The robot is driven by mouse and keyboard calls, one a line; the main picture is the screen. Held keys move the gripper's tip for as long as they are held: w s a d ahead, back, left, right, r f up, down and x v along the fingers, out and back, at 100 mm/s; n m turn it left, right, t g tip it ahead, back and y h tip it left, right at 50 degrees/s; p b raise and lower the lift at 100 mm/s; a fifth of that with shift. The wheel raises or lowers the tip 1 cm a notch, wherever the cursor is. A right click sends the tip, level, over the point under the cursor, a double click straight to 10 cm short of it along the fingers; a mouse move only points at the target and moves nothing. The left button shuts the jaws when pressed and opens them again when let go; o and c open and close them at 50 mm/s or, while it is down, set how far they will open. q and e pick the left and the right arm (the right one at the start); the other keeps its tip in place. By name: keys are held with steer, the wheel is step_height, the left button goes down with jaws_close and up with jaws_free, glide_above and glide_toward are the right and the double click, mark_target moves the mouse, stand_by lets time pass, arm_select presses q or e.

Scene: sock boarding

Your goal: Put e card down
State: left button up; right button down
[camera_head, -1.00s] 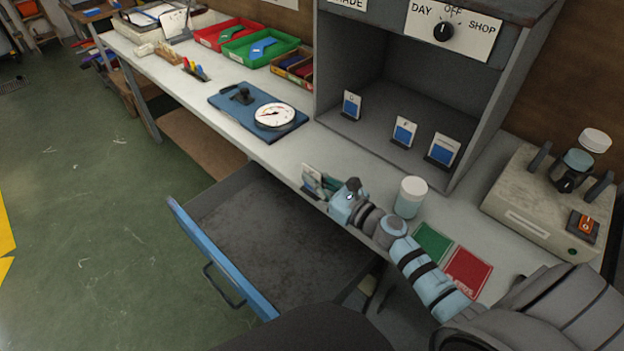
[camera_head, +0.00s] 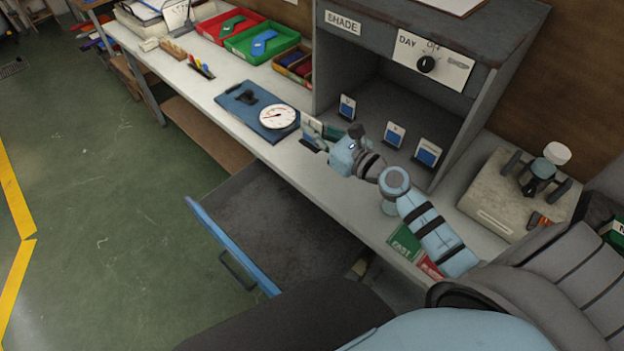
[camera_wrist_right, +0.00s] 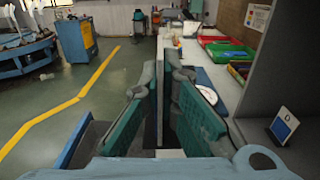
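My right gripper (camera_head: 325,133) is shut on a small white and blue card with a dark foot, the e card (camera_head: 311,128). The card is upright over the bench top, just right of the blue board. I cannot tell whether its foot touches the bench, and its letter is not readable. In the right wrist view the green-padded fingers (camera_wrist_right: 160,110) hold the card as a thin edge-on plate. Three similar cards stand in the grey booth: left (camera_head: 347,107), middle (camera_head: 394,134) and right (camera_head: 428,153). A card marked D (camera_wrist_right: 284,125) shows in the wrist view. My left gripper is not in view.
The blue board (camera_head: 240,98) carries a round dial (camera_head: 277,117). The grey booth (camera_head: 475,120) walls the back right. An open drawer (camera_head: 235,255) juts out below the bench. Green and red cards (camera_head: 405,243) lie partly under my right arm.

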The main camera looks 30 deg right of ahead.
steer(key=shift+f, duration=0.15)
step_height(320, 180, down, 16)
steer(key=b, duration=1.2)
steer(key=shift+r, duration=0.2)
step_height(320, 180, down, 4)
steer(key=b, duration=0.3)
steer(key=shift+f, duration=0.1)
steer(key=shift+r, duration=0.2)
steer(key=shift+f, duration=0.1)
steer(key=c, duration=1.8)
jaws_free()
steer(key=shift+f, duration=0.15)
